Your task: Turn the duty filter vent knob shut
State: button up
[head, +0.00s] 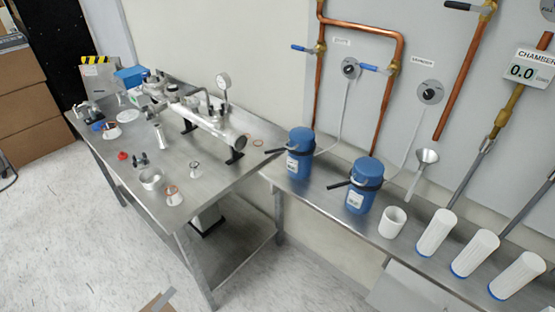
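Two round grey dials with dark centres are on the wall: the left dial (350,68) and the right dial (430,92). Each has a small label above it, too small to read surely, and a thin pale line running down toward the bench. Below stand two blue filter canisters, the left canister (300,152) and the right canister (365,187), each with a black handle pointing left. I cannot tell which is the duty filter, nor which part is its vent knob or how it is set. My gripper is not in view.
Copper pipes (383,95) with blue-handled valves (375,69) run down the wall. The wall bench (325,192) also holds a white cup (393,222) and several white cylinders (436,233). A steel table (215,185) carries metal apparatus. The floor (95,245) at lower left is mostly clear.

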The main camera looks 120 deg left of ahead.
aim_at(349, 68)
jog(key=u, duration=3.4)
